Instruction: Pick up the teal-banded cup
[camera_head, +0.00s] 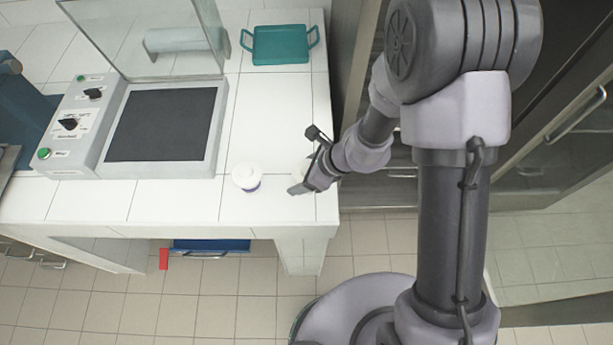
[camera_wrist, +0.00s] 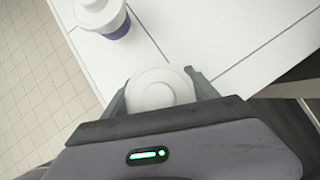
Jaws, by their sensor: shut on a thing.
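My gripper (camera_wrist: 159,90) has its two fingers around a white-lidded cup (camera_wrist: 160,87), one on each side. It is shut on this cup near the right front part of the white counter. The wrist view looks down on the round lid, and the cup's band is hidden, so its colour cannot be told. In the head view my gripper (camera_head: 308,179) covers most of this cup, and only a pale part (camera_head: 300,170) shows. I cannot tell whether its base touches the counter.
A second white-lidded cup with a purple band (camera_head: 246,178) stands upright just left of my gripper; it also shows in the wrist view (camera_wrist: 103,17). A teal tray (camera_head: 280,46) lies at the back. A machine with a dark plate (camera_head: 162,125) and a clear panel (camera_head: 150,35) stands left.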

